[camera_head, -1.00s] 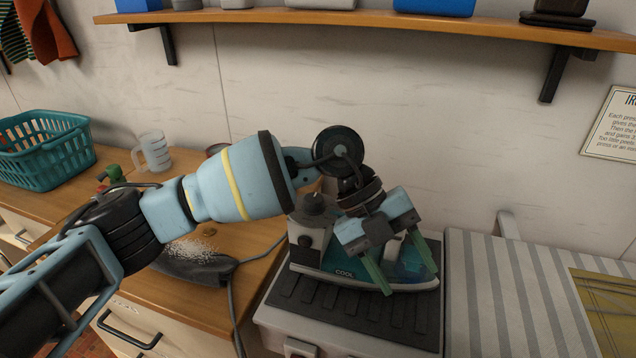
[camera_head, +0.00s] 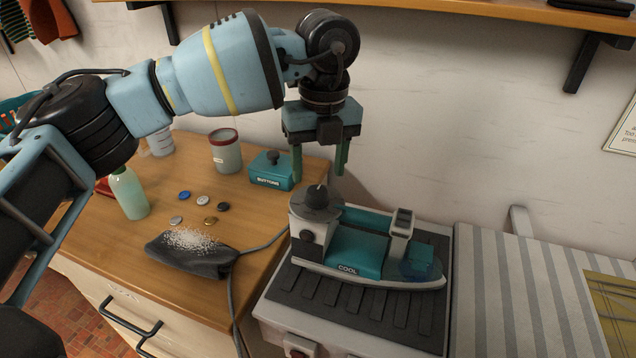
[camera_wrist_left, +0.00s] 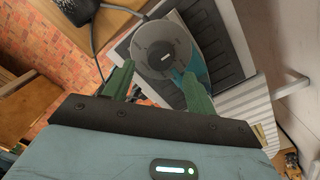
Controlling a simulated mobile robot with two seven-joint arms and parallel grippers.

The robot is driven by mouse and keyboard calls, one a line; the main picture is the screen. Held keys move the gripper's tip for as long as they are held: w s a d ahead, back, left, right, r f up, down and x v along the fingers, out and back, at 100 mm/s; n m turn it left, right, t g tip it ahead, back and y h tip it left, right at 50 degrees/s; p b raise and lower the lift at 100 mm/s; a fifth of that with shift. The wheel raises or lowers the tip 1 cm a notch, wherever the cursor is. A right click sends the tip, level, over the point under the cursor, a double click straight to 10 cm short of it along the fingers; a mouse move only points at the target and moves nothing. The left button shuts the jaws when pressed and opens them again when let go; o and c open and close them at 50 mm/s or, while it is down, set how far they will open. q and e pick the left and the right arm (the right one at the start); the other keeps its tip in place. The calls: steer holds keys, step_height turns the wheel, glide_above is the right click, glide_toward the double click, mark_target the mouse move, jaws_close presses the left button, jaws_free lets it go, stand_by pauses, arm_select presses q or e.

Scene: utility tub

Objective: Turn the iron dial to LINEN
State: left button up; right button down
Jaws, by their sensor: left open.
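The iron (camera_head: 360,252) is teal and light grey and rests on a dark ribbed pad. "COOL" is written on its side. Its dark round dial (camera_head: 317,199) stands on top of the light grey block at the iron's left end. In the left wrist view the dial (camera_wrist_left: 161,50) shows from above as a grey disc with a pale mark, just beyond the fingers. My left gripper (camera_head: 320,172) points down above the dial, with its green fingers apart and nothing between them. The fingers (camera_wrist_left: 156,86) also show in the wrist view. My right gripper is not in view.
A striped ironing board (camera_head: 510,290) lies to the right. On the wooden counter are a teal BUTTONS box (camera_head: 271,172), a red-rimmed jar (camera_head: 226,155), a green bottle (camera_head: 129,193), several loose buttons and a dark cloth (camera_head: 190,258) with white grains. A cord runs from the iron.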

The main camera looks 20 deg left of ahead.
mark_target(317, 191)
arm_select(q)
steer(key=shift+a+f, duration=0.1)
steer(key=shift+f, duration=2.15)
steer(key=c, duration=1)
